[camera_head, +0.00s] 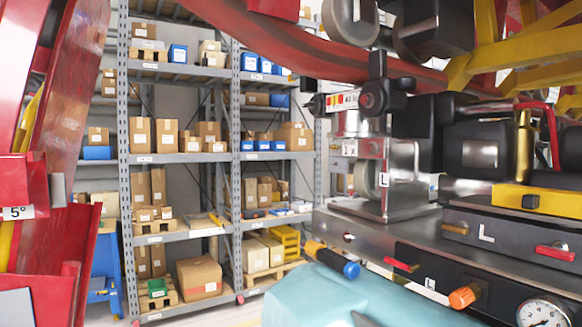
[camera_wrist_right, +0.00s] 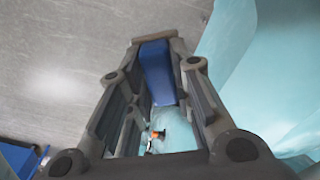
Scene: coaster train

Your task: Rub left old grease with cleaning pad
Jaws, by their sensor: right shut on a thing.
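In the right wrist view my right gripper (camera_wrist_right: 158,45) is shut on a blue block (camera_wrist_right: 156,72), which looks like the cleaning pad. The block sits between the fingertips; its far face is hidden. A grey metal surface with a pale smeared patch (camera_wrist_right: 45,85) lies beyond the gripper on the left; I cannot tell whether the patch is grease. In the head view the metal housing marked L (camera_head: 402,165) stands on a grey plate (camera_head: 345,228). No grease can be clearly made out there. My left gripper is not in view.
A light-blue smooth body (camera_head: 315,297) fills the bottom middle of the head view. An orange and blue handle (camera_head: 332,260) lies above its edge. Red levers, an orange knob (camera_head: 464,297) and a gauge (camera_head: 541,314) sit at the right. Loaded shelves (camera_head: 228,155) stand behind.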

